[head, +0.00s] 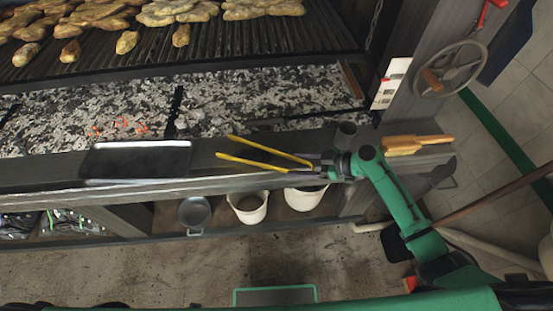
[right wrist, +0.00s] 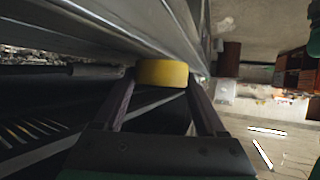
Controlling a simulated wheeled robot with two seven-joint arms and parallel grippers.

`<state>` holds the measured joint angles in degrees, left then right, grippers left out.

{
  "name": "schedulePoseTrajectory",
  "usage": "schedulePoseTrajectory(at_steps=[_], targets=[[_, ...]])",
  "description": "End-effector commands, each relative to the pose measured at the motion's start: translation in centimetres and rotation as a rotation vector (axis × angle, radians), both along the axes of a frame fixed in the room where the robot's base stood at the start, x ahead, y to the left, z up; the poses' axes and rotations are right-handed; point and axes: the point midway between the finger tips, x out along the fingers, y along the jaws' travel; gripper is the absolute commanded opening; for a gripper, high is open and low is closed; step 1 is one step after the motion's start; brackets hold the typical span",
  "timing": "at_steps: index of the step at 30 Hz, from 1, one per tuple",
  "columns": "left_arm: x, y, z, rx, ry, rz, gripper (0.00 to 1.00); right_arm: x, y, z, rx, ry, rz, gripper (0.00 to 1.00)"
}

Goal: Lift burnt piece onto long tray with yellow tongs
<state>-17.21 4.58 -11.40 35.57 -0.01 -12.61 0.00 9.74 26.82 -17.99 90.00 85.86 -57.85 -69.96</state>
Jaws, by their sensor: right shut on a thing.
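The yellow tongs (head: 262,163) show in the head view with their two arms spread, pointing left over the ledge in front of the coals. My right gripper (head: 318,165) is shut on their right end. In the right wrist view, a yellow part of the tongs (right wrist: 162,73) sits between the fingertips of my right gripper (right wrist: 160,82). The long dark tray (head: 137,160) lies on the ledge to the left, apart from the tongs' tips. I cannot tell which piece is the burnt one. My left gripper is out of view.
Several browned pieces (head: 180,12) lie on the grill grate (head: 250,40), above the ash and coals (head: 250,97). Wooden-coloured tools (head: 405,145) lie at the ledge's right end. White pots (head: 248,207) and a grey pan (head: 194,213) stand below. A handwheel (head: 450,70) is at right.

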Motion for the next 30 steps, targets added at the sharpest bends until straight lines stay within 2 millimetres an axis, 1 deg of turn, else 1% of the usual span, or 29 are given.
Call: schedulePoseTrajectory(at_steps=[1,12,16,19,30], targets=[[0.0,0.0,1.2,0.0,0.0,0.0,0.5,0.0,0.0,1.6,0.0,-0.002,0.0,0.56],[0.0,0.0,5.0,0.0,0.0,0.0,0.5,0.0,0.0,7.1,0.0,-0.003,0.0,0.56],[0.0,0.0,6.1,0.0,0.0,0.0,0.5,0.1,0.0,8.9,-0.001,-0.002,-0.001,0.56],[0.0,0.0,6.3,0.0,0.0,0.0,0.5,0.0,0.0,9.3,0.0,-0.002,0.0,0.56],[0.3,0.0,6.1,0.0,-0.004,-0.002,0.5,0.0,0.0,9.1,0.0,-0.002,0.0,0.56]])
